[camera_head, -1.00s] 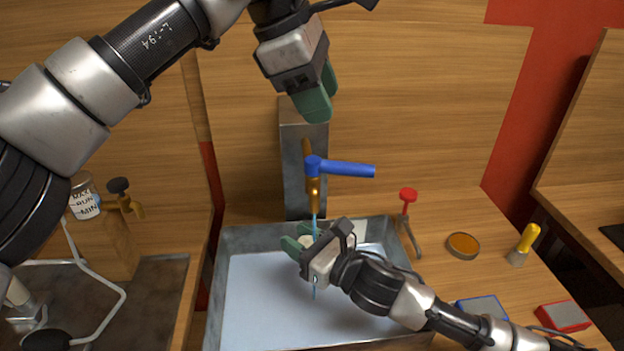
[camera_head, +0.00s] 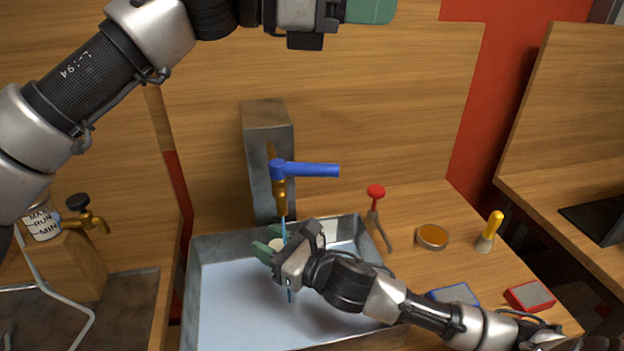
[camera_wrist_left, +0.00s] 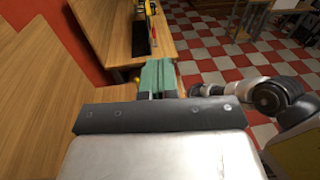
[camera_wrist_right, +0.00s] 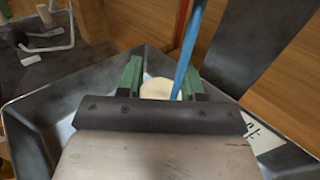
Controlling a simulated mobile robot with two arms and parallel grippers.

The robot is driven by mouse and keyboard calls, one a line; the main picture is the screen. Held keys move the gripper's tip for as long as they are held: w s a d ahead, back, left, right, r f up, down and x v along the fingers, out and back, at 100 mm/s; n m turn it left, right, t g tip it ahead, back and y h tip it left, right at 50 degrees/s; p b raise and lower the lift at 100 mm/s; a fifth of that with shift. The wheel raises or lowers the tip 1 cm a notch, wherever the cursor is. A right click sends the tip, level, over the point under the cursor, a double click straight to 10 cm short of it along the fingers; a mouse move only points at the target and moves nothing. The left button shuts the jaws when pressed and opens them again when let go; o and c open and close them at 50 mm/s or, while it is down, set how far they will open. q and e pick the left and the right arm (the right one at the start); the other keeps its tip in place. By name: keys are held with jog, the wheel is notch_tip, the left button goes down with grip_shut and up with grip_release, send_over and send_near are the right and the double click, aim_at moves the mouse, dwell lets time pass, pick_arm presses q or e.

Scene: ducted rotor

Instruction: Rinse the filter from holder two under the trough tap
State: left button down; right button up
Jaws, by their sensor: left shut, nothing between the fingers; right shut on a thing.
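The trough (camera_head: 228,316) is a grey metal basin with a brass tap (camera_head: 279,190) above it. The tap's blue lever (camera_head: 312,170) points right. A thin blue water stream (camera_head: 284,229) runs down from the spout. My right gripper (camera_head: 266,248) is inside the trough area beneath the tap, shut on a cream round filter (camera_wrist_right: 160,88). The stream comes down at the filter in the right wrist view; its exact contact point is hidden. My left gripper (camera_head: 372,10) is shut and empty, high above and right of the tap, its green fingers together in the left wrist view (camera_wrist_left: 157,76).
Right of the trough are a red-handled tool (camera_head: 376,205), an amber round dish (camera_head: 432,237), a yellow-handled brush (camera_head: 491,230), a blue box (camera_head: 455,294) and a red box (camera_head: 530,297). A marked jar (camera_head: 42,222) and black-knobbed tap (camera_head: 85,214) are at left.

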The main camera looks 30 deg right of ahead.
pick_arm(q)
notch_tip(320, 180, up, 5)
jog(key=n+h, duration=0.5)
jog(key=n+t, duration=1.5)
jog(key=n, duration=0.6)
send_over(308, 170)
jog(key=s+a+f+n+g+y, duration=0.35)
jog(key=f+n+y, duration=0.2)
jog(key=f, duration=0.55)
jog(key=s+a+f+n+g+y, duration=0.2)
jog(key=s+a+f+n+y, duration=0.25)
jog(key=f+y, duration=0.4)
jog(key=w+d+f+h, duration=0.1)
jog(key=w+d+f, duration=0.4)
jog(key=d+f, duration=0.2)
jog(key=shift+w+d+f+m, duration=0.25)
jog(key=shift+f+m, duration=0.15)
jog(key=shift+f, duration=0.35)
